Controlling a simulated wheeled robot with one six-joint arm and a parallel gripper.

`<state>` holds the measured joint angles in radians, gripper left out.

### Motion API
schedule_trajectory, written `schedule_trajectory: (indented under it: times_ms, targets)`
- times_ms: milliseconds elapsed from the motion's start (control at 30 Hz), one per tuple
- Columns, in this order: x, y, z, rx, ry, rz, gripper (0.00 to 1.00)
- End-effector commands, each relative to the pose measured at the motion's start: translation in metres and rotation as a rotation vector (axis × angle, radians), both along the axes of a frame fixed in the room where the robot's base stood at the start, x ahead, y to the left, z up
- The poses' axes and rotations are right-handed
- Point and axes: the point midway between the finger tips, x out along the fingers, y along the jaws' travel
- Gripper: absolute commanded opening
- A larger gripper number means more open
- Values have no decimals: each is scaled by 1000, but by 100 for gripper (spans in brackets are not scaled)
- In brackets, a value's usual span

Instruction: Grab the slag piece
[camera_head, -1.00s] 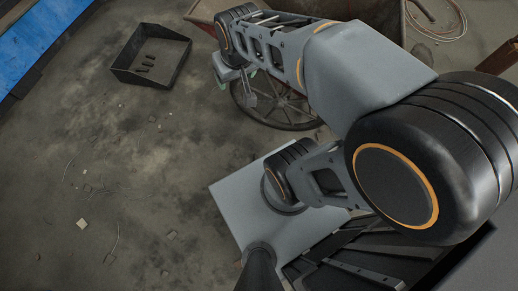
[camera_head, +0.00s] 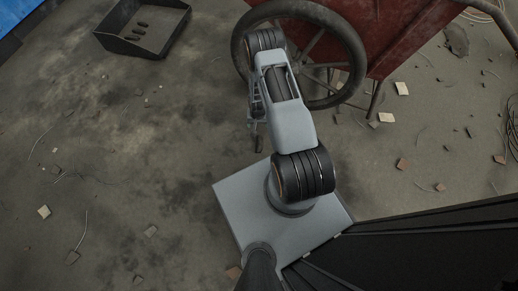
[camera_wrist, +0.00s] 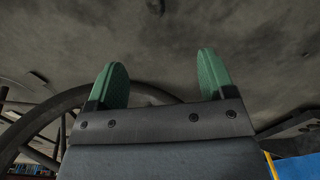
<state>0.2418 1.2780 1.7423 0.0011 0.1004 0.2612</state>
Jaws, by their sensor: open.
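My gripper (camera_wrist: 162,75) is open and empty in the wrist view, its two green finger pads set wide apart with bare floor beyond them. In the head view the arm's end hangs low, left of the wheel, partly hidden by the arm. No piece lies between the fingers. A grey-brown lump (camera_head: 457,40) lies on the floor at the upper right of the head view. Several small dark pieces (camera_head: 140,25) lie in a black open tray (camera_head: 165,40) at the upper left. I cannot tell for certain which of these is slag.
A spoked wheel (camera_head: 350,60) and a red-brown cart body (camera_head: 405,35) stand just beyond my arm. The wheel rim (camera_wrist: 70,100) also shows in the wrist view. Small debris lies over the right floor. The left floor is mostly clear. A blue surface (camera_head: 15,25) is at the upper left.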

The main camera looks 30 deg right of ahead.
Motion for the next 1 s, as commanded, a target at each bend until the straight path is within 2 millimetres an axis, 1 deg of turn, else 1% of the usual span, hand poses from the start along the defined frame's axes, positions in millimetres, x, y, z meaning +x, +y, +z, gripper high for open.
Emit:
schedule_trajectory:
  times_ms: [33,100,267,400,500,600,700,933,1000]
  targets:
    - [-7,0,-26,2,8,-9,76]
    - [-15,0,-44,4,14,-19,76]
    - [-23,0,-77,5,20,-30,76]
    - [-24,0,-105,5,20,-32,76]
    - [-24,0,-121,5,20,-31,76]
    - [-24,0,-135,5,20,-31,76]
    - [-24,0,-144,5,20,-31,76]
    - [-23,0,-151,5,20,-31,76]
    - [-23,1,-155,5,20,-31,76]
